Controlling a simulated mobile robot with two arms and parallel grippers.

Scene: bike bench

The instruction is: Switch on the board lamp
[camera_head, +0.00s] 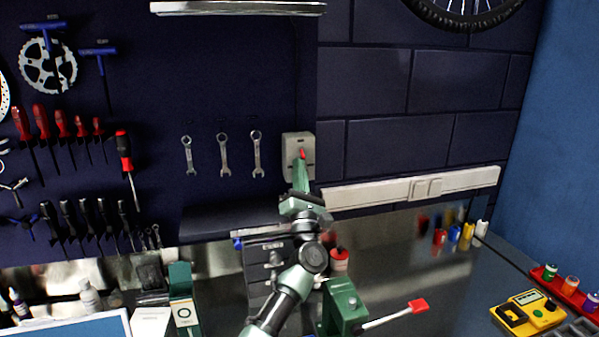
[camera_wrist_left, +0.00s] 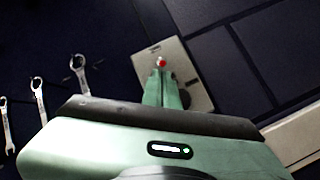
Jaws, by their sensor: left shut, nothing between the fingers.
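The board lamp (camera_head: 238,7) is a long pale bar at the top of the dark tool board; I cannot tell whether it is lit. A light grey switch box (camera_head: 308,140) is on the wall below it, with a small red toggle (camera_head: 302,153) on its face. My left gripper (camera_head: 300,166) is shut and empty, its green fingertips right at the red toggle. In the left wrist view, the fingertips (camera_wrist_left: 163,78) point at the red toggle (camera_wrist_left: 161,63) on the box (camera_wrist_left: 177,55); I cannot tell whether they touch. My right gripper is out of view.
Several wrenches (camera_head: 223,155) hang left of the box. A white socket strip (camera_head: 385,190) runs along the wall to the right. Below my arm stand a grey drawer unit (camera_head: 259,285) and a green block (camera_head: 343,306) with a red-ended lever. A yellow meter (camera_head: 527,314) lies at right.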

